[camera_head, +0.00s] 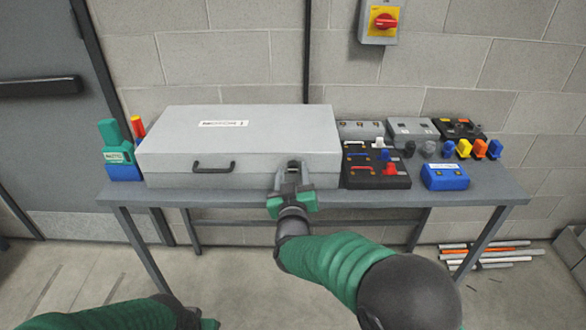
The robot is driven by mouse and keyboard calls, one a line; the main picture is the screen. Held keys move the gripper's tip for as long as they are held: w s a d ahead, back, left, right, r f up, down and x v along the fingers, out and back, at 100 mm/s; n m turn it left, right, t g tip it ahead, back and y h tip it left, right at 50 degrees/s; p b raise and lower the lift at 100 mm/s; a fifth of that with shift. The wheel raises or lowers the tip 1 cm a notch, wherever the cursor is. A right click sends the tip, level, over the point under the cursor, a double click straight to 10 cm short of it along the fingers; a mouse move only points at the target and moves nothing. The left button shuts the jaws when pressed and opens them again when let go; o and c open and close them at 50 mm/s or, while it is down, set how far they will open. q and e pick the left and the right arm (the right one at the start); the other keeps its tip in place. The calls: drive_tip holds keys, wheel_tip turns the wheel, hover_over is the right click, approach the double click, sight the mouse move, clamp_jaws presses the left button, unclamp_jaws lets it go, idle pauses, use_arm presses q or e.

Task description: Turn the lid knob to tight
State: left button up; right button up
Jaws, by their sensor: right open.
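A closed grey case (160,150) with a flat lid and a dark front handle (214,167) lies on the table. My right gripper (292,178) is at the right part of the case's front face, jaws open. A small dark fitting (293,164) shows at its fingertips; it may be the lid knob, but I cannot tell it apart from the fingers or read its setting. Whether the fingers touch it is unclear. My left gripper (204,322) shows only in part at the bottom edge, far below the case; its jaws cannot be made out.
The grey table (470,197) stands against a block wall. Right of the case are a black panel (375,168), a blue box (444,177), grey boxes and several coloured plugs. Green and red items (114,140) stand at left. Rods (490,250) lie on the floor at right.

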drive_tip(key=shift+s+d, duration=0.1)
drive_tip(key=shift+d, duration=0.2)
drive_tip(key=shift+c, duration=1.1)
drive_tip(key=shift+f, duration=0.1)
drive_tip(key=shift+c, duration=1.3)
drive_tip(key=shift+a, duration=0.5)
clamp_jaws()
use_arm(q)
drive_tip(key=shift+d, duration=0.15)
use_arm(e)
drive_tip(key=shift+d, duration=0.2)
